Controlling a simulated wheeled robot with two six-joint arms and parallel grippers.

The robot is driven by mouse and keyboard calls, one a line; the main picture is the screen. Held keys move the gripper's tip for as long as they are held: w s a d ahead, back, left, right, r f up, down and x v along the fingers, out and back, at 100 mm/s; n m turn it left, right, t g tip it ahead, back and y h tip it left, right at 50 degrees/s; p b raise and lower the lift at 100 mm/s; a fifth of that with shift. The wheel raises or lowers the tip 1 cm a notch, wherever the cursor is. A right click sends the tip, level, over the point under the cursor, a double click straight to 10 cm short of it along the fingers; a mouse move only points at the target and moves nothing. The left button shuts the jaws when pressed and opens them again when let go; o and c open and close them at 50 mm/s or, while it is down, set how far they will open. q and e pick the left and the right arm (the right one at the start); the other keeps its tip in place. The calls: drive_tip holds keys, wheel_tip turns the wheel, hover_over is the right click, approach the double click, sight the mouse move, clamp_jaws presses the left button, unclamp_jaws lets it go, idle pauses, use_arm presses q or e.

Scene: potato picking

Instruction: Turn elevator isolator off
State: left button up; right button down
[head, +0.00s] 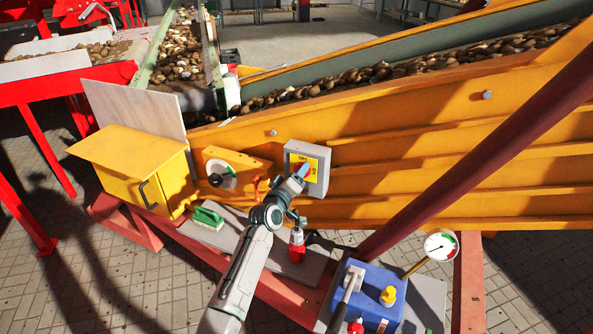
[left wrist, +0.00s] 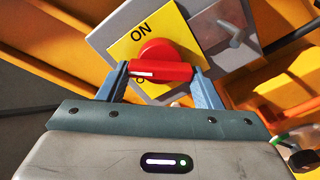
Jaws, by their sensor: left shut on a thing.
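The elevator isolator is a grey box (head: 323,157) with a yellow plate, on the side of the orange elevator. In the left wrist view its yellow plate (left wrist: 178,30) reads ON at the top; a lower label is mostly hidden. The red rotary handle (left wrist: 160,71) lies almost level across that view, with its white mark at the left. My left gripper (head: 301,172) is at the box front. In the left wrist view its two blue fingers are shut on the red handle's ends. My right gripper is not in view.
Left of the isolator are another switch (head: 222,177) with a black knob and a yellow cabinet (head: 123,154). A blue unit (head: 372,298) with a lever and a gauge (head: 440,245) is at lower right. A dark red bar (head: 470,152) slants across the right.

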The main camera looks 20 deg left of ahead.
use_arm(q)
drive_tip(key=n+p, duration=0.1)
drive_tip(key=n, duration=0.4)
drive_tip(key=n+p, duration=0.1)
drive_tip(key=n, duration=0.1)
drive_tip(key=shift+f+n+p, duration=0.25)
drive_tip(key=shift+n+p, duration=0.05)
drive_tip(key=shift+n, duration=0.3)
drive_tip(key=o, duration=1)
drive_tip(key=s, duration=0.3)
drive_tip(key=s+a+p, duration=0.1)
drive_tip(key=s, duration=0.6)
drive_tip(key=shift+s+a+p, duration=0.15)
drive_tip(key=shift+s+p, duration=0.25)
